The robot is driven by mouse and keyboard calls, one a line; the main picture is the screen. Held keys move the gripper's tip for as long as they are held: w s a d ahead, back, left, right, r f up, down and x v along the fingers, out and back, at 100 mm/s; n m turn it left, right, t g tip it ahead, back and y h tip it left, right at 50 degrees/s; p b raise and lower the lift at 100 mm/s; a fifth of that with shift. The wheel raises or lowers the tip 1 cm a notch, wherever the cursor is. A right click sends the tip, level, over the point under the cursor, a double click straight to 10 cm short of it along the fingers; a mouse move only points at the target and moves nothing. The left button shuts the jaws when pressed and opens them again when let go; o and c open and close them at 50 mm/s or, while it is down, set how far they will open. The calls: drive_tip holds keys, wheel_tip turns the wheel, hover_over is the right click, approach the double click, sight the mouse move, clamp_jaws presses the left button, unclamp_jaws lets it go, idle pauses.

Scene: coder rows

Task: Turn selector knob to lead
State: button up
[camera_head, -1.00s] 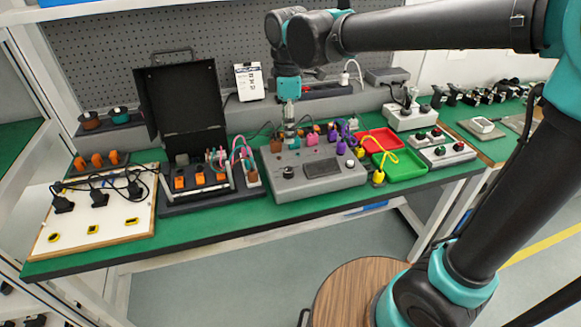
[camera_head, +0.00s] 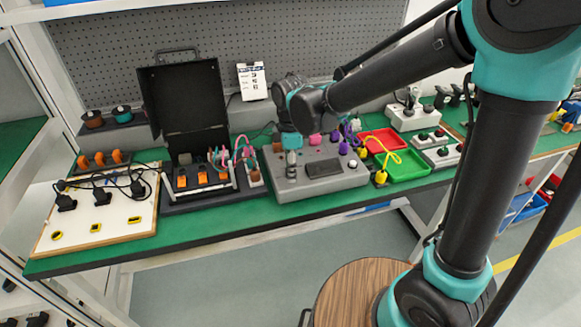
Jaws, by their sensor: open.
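The grey control box (camera_head: 318,187) stands on the green bench, with a dark display (camera_head: 323,168) on its face. A small light knob (camera_head: 352,164) sits at the right of its face. My gripper (camera_head: 291,175) points down at that spot, low over the box. Its jaws look small and open, and I cannot tell whether they touch the knob. No lettering on the box can be read.
A red tray (camera_head: 375,132) and a green tray (camera_head: 412,162) lie right of the box. An open black case (camera_head: 186,108) stands left of it. Coloured plugs and cables crowd the box's back edge. The bench's front strip is clear.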

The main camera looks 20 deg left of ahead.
clamp_jaws()
idle(0.4)
drive_tip(key=shift+m, duration=0.3)
drive_tip(key=m, duration=0.3)
drive_tip(key=shift+m, duration=0.3)
drive_tip(key=m, duration=0.3)
drive_tip(key=shift+m, duration=0.3)
drive_tip(key=m, duration=0.4)
drive_tip(key=shift+w+h, duration=0.1)
drive_tip(key=shift+h, duration=0.2)
drive_tip(key=shift+m, duration=2.1)
